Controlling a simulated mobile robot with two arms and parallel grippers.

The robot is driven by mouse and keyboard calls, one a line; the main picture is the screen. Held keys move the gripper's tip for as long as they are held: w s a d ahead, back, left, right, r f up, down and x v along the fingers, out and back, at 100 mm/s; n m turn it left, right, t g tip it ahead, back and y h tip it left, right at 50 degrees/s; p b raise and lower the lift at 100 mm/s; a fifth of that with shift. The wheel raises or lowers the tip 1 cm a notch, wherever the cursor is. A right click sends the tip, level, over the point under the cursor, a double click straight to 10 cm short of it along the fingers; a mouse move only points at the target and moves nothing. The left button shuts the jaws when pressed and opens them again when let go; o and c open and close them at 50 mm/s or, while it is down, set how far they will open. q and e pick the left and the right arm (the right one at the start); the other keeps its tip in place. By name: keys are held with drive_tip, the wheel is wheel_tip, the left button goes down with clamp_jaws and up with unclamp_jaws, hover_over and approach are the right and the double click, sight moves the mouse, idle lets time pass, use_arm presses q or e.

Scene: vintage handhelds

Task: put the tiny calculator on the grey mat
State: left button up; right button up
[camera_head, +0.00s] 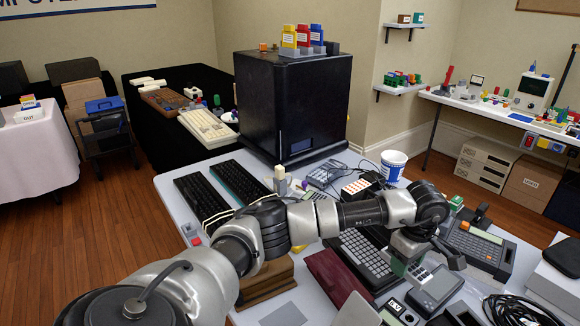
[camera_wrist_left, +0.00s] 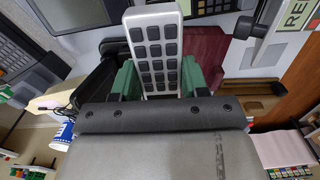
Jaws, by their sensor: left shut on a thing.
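The tiny calculator (camera_wrist_left: 155,48), pale grey with rows of dark keys, is held between the green fingertips of my left gripper (camera_wrist_left: 157,80) in the left wrist view. In the head view my left gripper (camera_head: 405,264) points down over the crowded right part of the table, and the calculator (camera_head: 419,272) is partly hidden beside it. A flat grey patch that looks like the grey mat (camera_head: 284,315) lies at the bottom edge of the head view, left of the gripper, partly cut off. My right gripper is not in view.
Near the gripper are a black keyboard device (camera_head: 362,258), a dark red case (camera_head: 338,278), a grey handheld (camera_head: 437,290), a larger calculator (camera_head: 478,244) and black cables (camera_head: 515,312). A wooden stand (camera_head: 265,283) is beside the grey patch. A cup (camera_head: 393,165) stands farther back.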

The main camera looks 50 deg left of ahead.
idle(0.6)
use_arm(q)
drive_tip(key=s+d+r+m, duration=0.1)
drive_tip(key=s+d+m, duration=0.1)
drive_tip(key=s+m, duration=1.4)
drive_tip(key=s, duration=0.3)
drive_tip(key=shift+s+d, duration=0.3)
drive_tip(key=shift+s, duration=0.05)
